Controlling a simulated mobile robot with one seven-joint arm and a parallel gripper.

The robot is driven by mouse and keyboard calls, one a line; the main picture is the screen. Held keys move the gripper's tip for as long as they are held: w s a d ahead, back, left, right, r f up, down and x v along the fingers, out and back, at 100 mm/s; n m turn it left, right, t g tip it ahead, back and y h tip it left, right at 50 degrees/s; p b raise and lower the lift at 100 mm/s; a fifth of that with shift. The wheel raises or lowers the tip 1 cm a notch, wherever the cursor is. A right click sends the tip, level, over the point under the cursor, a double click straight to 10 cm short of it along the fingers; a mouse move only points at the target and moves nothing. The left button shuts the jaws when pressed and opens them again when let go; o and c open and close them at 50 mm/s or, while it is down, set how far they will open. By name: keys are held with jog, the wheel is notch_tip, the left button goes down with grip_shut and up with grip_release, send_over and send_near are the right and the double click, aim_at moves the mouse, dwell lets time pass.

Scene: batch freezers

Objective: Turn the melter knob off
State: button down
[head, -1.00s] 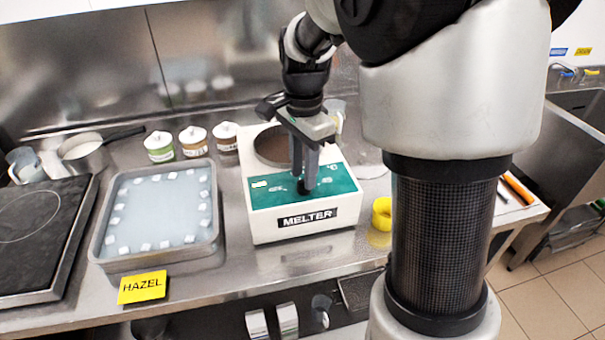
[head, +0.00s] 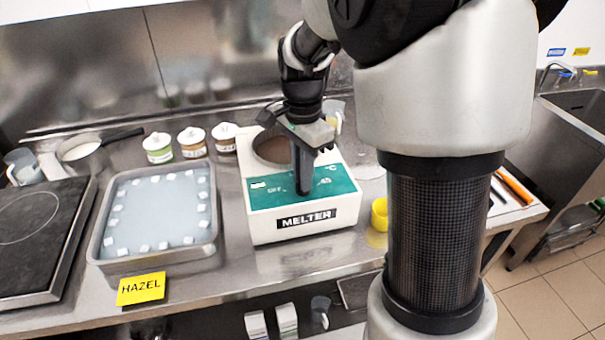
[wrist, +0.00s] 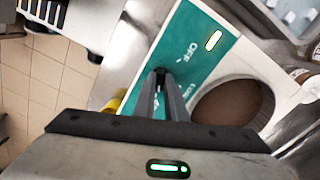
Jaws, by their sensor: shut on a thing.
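The melter (head: 303,231) is a white box with a green control panel (head: 336,183), a "MELTER" label and a round brown-filled well (head: 272,148). The panel reads "OFF" at left and what looks like "45 °C" at right. My gripper (head: 303,190) points down onto the panel between these markings, one finger hiding the other. The knob's pointer direction is hidden.
A metal tray (head: 97,242) with white cubes stands left of the melter, behind a yellow "HAZEL" card (head: 141,288). Several lidded jars (head: 192,143) stand behind. A yellow ring-shaped item (head: 379,214) sits close right. A black hob (head: 36,240) is at far left.

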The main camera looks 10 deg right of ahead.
jog(key=n+p, duration=0.1)
jog(key=n, duration=0.6)
jog(key=n+p, duration=0.1)
jog(key=n, duration=0.6)
jog(key=shift+d, duration=0.1)
jog(key=n+p, duration=0.1)
jog(key=n, duration=0.3)
jog(key=shift+r, duration=0.1)
jog(key=n, duration=0.3)
jog(key=shift+n+p, duration=0.3)
jog(key=shift+p, duration=0.1)
jog(key=n+p, duration=0.1)
jog(key=n, duration=0.5)
jog(key=shift+p, duration=0.35)
jog(key=c, duration=1.8)
grip_release()
